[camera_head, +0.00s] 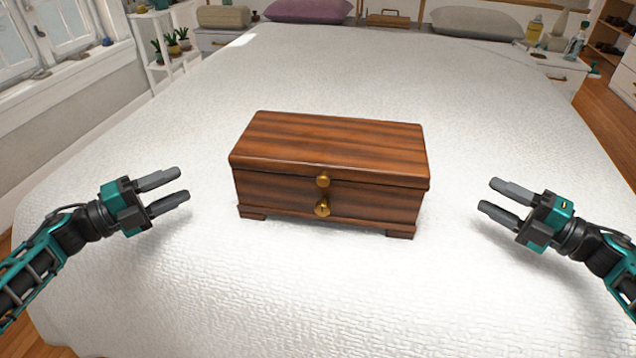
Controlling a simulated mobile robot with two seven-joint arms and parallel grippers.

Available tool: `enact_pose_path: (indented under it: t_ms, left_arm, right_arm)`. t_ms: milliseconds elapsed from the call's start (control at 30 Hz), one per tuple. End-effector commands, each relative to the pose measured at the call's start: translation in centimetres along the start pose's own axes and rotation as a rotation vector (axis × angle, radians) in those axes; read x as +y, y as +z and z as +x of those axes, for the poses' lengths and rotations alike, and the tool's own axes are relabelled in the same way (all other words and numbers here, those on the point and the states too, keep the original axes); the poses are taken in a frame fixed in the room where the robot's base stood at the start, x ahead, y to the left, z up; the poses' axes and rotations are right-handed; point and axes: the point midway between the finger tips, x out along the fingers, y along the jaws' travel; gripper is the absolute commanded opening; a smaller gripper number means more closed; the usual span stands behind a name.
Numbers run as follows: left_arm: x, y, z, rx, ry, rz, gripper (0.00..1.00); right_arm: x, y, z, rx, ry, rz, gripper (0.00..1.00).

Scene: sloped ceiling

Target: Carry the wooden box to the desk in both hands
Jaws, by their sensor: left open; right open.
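The wooden box (328,160) is dark reddish-brown with a striped grain. It has two brass knobs on its front and short feet, and its lid is closed. It stands upright on the white bed (330,290), near the middle of the view. My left gripper (186,184) is open and empty, to the left of the box and apart from it, with its fingers pointing toward it. My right gripper (485,194) is open and empty, to the right of the box and apart from it, with its fingers pointing toward it. No desk can be made out.
The bed around the box is clear. A nightstand (552,66) with bottles stands at the back right. A white shelf (158,45) with potted plants stands at the back left, near the window.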

Motion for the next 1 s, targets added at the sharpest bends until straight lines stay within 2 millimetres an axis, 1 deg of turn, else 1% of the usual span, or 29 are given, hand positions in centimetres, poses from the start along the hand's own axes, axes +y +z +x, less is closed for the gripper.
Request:
enact_pose_path:
  t_ms: [33, 100, 200, 467, 567, 667, 767, 1000]
  left_arm:
    - [0.2, 0.3, -0.6, 0.029, 0.015, 0.023, 0.47]
    - [0.2, 0.3, -1.1, 0.062, 0.027, 0.042, 0.47]
    - [0.1, 0.3, -1.5, 0.082, 0.036, 0.051, 0.47]
    - [0.1, 0.3, -1.5, 0.084, 0.035, 0.051, 0.47]
    - [0.0, 0.2, -1.2, 0.085, 0.033, 0.05, 0.47]
    - [0.0, 0.2, -0.2, 0.086, 0.031, 0.05, 0.47]
    - [0.0, 0.0, 1.3, 0.086, 0.03, 0.05, 0.47]
    - [0.2, -0.4, 6.1, 0.085, 0.03, 0.049, 0.47]
  right_arm:
    - [-0.2, 0.3, -0.6, 0.029, -0.015, -0.022, 0.47]
    - [-0.2, 0.3, -1.2, 0.061, -0.029, -0.039, 0.47]
    - [-0.1, 0.3, -1.5, 0.083, -0.036, -0.049, 0.47]
    - [-0.1, 0.3, -1.5, 0.085, -0.036, -0.049, 0.47]
    - [-0.1, 0.2, -1.2, 0.086, -0.034, -0.048, 0.47]
    - [-0.1, 0.1, -0.3, 0.086, -0.033, -0.048, 0.47]
    - [-0.1, 0.0, 1.3, 0.087, -0.031, -0.049, 0.47]
    - [-0.2, -0.4, 6.1, 0.086, -0.03, -0.048, 0.47]
